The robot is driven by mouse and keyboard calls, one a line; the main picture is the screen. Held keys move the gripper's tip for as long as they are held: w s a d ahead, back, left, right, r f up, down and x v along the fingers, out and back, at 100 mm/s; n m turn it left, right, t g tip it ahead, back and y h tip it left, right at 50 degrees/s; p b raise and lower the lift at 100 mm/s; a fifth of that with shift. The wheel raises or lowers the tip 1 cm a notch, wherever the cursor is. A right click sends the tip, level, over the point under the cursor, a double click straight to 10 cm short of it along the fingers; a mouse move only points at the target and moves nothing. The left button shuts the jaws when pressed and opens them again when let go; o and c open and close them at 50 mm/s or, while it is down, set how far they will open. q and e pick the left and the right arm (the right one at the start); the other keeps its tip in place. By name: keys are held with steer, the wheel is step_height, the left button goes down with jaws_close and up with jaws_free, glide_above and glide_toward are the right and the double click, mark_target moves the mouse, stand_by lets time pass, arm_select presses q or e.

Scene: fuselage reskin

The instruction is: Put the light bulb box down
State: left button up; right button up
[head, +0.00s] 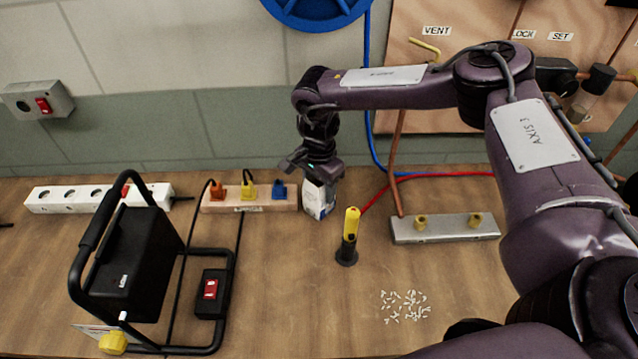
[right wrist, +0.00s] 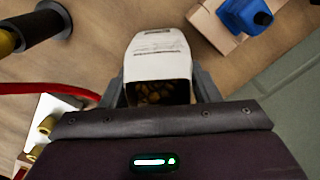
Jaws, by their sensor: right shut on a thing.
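The light bulb box (head: 319,199) is a small white carton with print on it. It is at or just above the bench, near the wall; I cannot tell if its base touches the wood. My right gripper (head: 318,178) is shut on its upper part from above. In the right wrist view, the box (right wrist: 158,55) sits between the two fingers, with its open end facing the palm and brownish pieces inside. My left gripper is not in view.
A wooden block with orange, yellow and blue connectors (head: 249,197) is close on the left. A yellow-and-black upright tool (head: 350,232) stands to the right front. A metal bar (head: 445,229) and scattered white bits (head: 405,306) lie further right. Bare wood lies in front.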

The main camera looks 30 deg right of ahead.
steer(key=shift+f, duration=0.15)
steer(key=o, duration=1)
steer(key=shift+r, duration=0.55)
step_height(320, 180, up, 7)
steer(key=shift+f+b, duration=0.1)
steer(key=shift+b, duration=0.95)
